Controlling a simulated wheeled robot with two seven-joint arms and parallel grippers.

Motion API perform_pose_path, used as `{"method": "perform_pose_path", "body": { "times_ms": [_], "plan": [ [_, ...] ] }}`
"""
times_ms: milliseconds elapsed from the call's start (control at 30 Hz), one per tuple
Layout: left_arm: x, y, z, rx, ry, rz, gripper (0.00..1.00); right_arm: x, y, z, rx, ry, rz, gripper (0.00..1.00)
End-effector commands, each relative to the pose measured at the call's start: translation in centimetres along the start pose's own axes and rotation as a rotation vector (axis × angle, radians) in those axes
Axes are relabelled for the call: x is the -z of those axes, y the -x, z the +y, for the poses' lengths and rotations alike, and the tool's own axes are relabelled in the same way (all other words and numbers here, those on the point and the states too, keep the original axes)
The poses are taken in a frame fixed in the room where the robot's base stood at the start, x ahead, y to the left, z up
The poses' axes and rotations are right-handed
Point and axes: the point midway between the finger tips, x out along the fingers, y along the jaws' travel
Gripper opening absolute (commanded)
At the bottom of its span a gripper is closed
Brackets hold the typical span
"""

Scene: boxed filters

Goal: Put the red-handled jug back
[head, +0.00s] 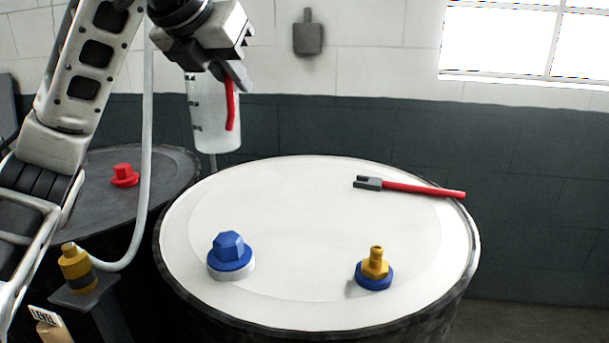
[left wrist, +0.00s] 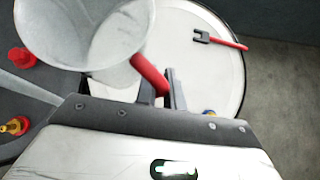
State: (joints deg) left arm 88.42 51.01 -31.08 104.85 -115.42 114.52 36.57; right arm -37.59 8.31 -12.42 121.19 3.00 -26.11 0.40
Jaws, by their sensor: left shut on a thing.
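The jug (head: 205,120) is translucent white with dark marks on its side and a red handle (head: 231,108). My left gripper (head: 236,76) is shut on the red handle near its top. The jug hangs about upright in front of the wall, near the far left rim of the white drum top. In the left wrist view the jug (left wrist: 85,35) shows its wide round mouth, and the handle (left wrist: 150,74) runs between the fingers (left wrist: 161,90). A short grey post shows just under the jug; I cannot tell if they touch. My right gripper is not in view.
The white drum top (head: 300,215) bears a blue cap (head: 230,252), a brass fitting on a blue base (head: 375,268) and a red-handled wrench (head: 410,187). A dark drum (head: 165,170) at left carries a red cap (head: 124,175). A pale hose (head: 145,150) hangs near my arm.

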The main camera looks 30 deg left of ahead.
Motion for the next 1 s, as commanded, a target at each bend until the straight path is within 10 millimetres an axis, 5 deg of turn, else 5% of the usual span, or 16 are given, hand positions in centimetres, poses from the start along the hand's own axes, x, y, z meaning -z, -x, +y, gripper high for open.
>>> {"method": "perform_pose_path", "body": {
  "times_ms": [433,600,1000],
  "plan": [
    [-2.8,-8.7,-4.8,0.002,-0.003,0.005,0.0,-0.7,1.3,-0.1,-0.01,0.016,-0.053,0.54],
    [-1.8,-12.5,-5.8,0.001,-0.001,0.005,0.0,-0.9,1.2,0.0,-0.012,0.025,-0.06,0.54],
    [-0.3,-16.6,-6.7,-0.001,-0.001,0.004,0.0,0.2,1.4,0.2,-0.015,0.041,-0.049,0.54]
  ]
}}
